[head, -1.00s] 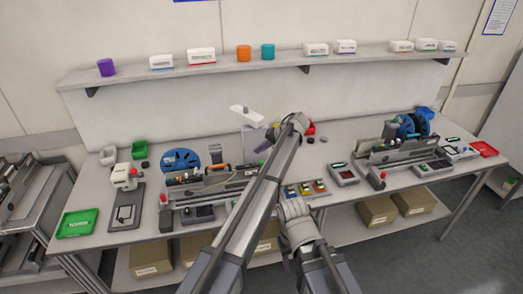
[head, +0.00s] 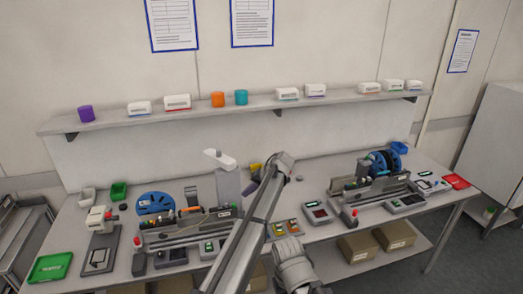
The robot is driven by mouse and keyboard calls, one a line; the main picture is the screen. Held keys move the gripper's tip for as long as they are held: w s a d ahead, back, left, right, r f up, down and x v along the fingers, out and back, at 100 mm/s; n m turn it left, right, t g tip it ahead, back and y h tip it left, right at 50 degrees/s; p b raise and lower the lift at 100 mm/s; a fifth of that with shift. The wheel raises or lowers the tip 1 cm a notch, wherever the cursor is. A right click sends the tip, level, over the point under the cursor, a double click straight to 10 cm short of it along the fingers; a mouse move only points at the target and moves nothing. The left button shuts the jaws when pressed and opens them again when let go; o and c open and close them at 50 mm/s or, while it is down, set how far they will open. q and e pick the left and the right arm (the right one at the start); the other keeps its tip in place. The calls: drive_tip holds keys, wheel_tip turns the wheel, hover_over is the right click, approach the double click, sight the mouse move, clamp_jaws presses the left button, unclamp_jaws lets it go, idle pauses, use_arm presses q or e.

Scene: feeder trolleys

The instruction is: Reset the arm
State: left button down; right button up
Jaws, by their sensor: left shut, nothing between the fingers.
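My left arm rises from the bottom middle over the workbench (head: 332,225). Its left gripper (head: 250,187) shows small and dark beside the top of the arm, above the back part of the bench. It is shut and holds nothing. My own arm hides part of the bench behind it. My right gripper is out of the picture; only a grey link of that arm shows at the bottom.
A feeder trolley with a blue reel (head: 155,203) stands left of my arm; another with a blue reel (head: 385,162) stands right. A green tray (head: 50,267) lies at the left end, a red tray (head: 455,181) at the right. Cups and boxes line the shelf (head: 330,101).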

use_arm(q)
drive_tip(key=s+a+f+h, duration=0.2)
drive_tip(key=s+h, duration=0.1)
drive_tip(key=s, duration=0.9)
drive_tip(key=s+a+f+g+h, duration=0.1)
drive_tip(key=s+a+h, duration=0.15)
drive_tip(key=s, duration=1.05)
drive_tip(key=s+a+f+h, duration=0.2)
drive_tip(key=s+a, duration=0.1)
drive_tip(key=s, duration=0.9)
drive_tip(key=s+d+f+m+b, duration=0.1)
drive_tip(key=s+d+f+b, duration=0.1)
drive_tip(key=d+f+b, duration=0.2)
drive_tip(key=s+d+f+m+g+y+b, duration=0.1)
drive_tip(key=s+d+f+m+b, duration=0.1)
drive_tip(key=d, duration=0.5)
wheel_tip(320, 180, down, 2)
drive_tip(key=shift+s+d+b, duration=0.25)
drive_tip(key=shift+s+b, duration=0.55)
drive_tip(key=shift+b, duration=0.3)
